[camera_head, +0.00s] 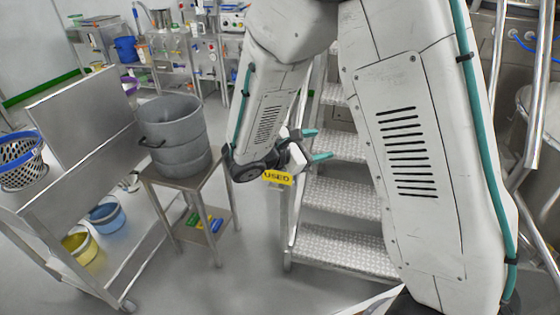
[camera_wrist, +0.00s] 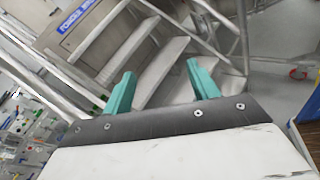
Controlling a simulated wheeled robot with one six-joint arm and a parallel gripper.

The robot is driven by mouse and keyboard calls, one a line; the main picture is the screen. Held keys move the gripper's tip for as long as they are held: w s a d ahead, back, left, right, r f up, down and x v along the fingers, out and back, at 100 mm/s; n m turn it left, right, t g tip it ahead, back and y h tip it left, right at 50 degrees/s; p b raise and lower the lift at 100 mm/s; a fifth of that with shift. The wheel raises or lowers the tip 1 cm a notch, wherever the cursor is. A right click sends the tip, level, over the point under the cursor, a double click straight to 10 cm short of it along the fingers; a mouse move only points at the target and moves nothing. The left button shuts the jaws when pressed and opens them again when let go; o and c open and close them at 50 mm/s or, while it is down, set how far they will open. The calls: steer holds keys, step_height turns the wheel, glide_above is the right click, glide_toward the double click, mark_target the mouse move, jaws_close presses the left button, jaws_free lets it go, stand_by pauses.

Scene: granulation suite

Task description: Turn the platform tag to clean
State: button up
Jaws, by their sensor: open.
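The platform tag (camera_head: 277,178) is a small yellow plate reading "USED" in the head view. It hangs by the left rail of the metal steps, partly hidden behind my gripper. My gripper (camera_head: 318,144) is just above and to the right of the tag in that view, with its two teal fingers apart and nothing between them. In the wrist view my gripper (camera_wrist: 155,85) is open, and its fingers point toward the platform steps (camera_wrist: 165,70). The tag does not show in the wrist view.
A small table (camera_head: 150,178) with stacked grey drums (camera_head: 180,130) stands left of the steps (camera_head: 340,205). A steel trolley (camera_head: 70,200) with a blue-rimmed basket (camera_head: 20,165) is further left. Handrails flank the steps. Grey floor lies open between table and steps.

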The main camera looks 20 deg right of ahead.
mark_target(269, 175)
steer(key=w+a+f+n+t+y, duration=0.1)
steer(key=w+a+f+n+t, duration=0.35)
steer(key=f, duration=0.25)
steer(key=w+a+f+n+t+y, duration=0.2)
steer(key=w+a+f+n+t, duration=0.1)
steer(key=a+f+n+t, duration=0.3)
steer(key=shift+g, duration=0.65)
steer(key=x, duration=0.7)
steer(key=shift+w+d+f, duration=0.25)
steer(key=shift+f, duration=0.05)
steer(key=c, duration=1)
